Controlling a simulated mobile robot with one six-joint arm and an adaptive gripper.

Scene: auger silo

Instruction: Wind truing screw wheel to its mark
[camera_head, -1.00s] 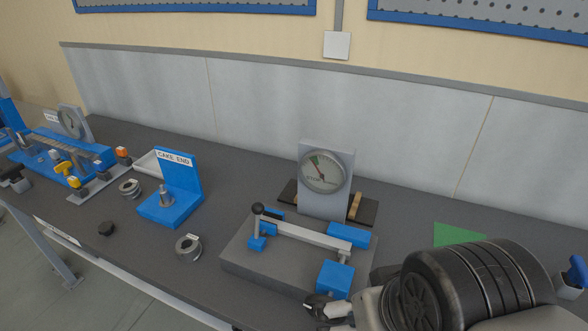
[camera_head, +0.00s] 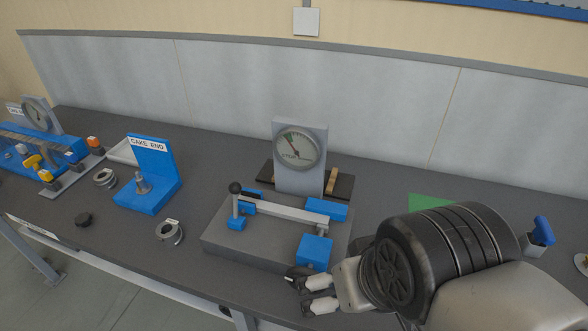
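A fixture with a grey base plate (camera_head: 218,238) stands on the bench, carrying blue blocks and a pale bar. A lever with a black ball knob (camera_head: 235,188) rises at its left end. Behind it stands a dial gauge (camera_head: 299,149) with a green sector; its needle points up and left. My gripper (camera_head: 302,290) is at the fixture's front right corner, just in front of the front blue block (camera_head: 314,252). Its two fingers look apart, with a gap between them. I cannot make out the screw wheel or its mark; my gripper and the block may hide them.
A blue machine (camera_head: 45,150) stands far left. A green patch (camera_head: 428,201) and a blue-handled item (camera_head: 541,235) are at right.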

